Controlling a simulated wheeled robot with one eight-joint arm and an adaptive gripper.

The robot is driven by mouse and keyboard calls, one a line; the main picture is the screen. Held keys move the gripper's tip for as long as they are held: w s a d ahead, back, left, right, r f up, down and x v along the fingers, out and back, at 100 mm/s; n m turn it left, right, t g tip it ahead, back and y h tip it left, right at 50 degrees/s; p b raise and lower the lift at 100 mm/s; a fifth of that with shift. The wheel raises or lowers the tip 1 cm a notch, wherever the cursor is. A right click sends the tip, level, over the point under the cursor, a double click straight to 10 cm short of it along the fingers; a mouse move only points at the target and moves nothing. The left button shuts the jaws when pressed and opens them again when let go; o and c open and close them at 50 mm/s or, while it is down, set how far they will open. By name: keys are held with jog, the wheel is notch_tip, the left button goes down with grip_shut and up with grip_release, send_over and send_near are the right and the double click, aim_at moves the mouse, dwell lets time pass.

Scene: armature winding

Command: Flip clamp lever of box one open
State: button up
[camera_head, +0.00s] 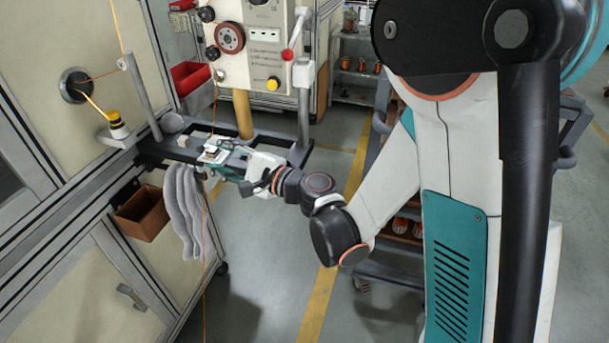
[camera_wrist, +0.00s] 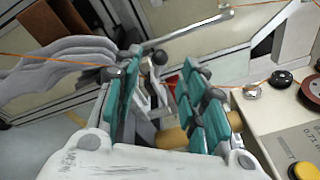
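My gripper (camera_head: 225,160) is at the dark metal frame (camera_head: 272,134) that juts out from the cabinet. In the wrist view its teal fingers (camera_wrist: 163,100) stand apart. Between and beyond them are pale metal clamp parts and a dark ball knob (camera_wrist: 160,58), which I take to be the end of the clamp lever. I cannot tell whether a finger touches the lever. In the head view a small pale metal clamp piece (camera_head: 214,152) shows at the fingertips; the lever cannot be made out there.
A cream control panel (camera_head: 262,47) with a red-knobbed lever (camera_head: 290,50) stands behind the frame. Grey gloves (camera_head: 183,212) and a brown bin (camera_head: 143,212) hang below it. Orange wire (camera_head: 206,250) runs down close to my gripper.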

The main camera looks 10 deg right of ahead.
jog(key=s+d+r+n+g+h+p, duration=0.2)
jog(key=s+d+n+h, duration=0.2)
jog(key=s+d, duration=0.3)
jog(key=s+d+r+n+g+h+p, duration=0.2)
jog(key=s+d+n+h, duration=0.2)
jog(key=s+d+n, duration=0.3)
jog(key=shift+s+d+h, duration=0.3)
jog(key=shift+s+d, duration=0.35)
jog(key=shift+d, duration=0.2)
dwell(0.4)
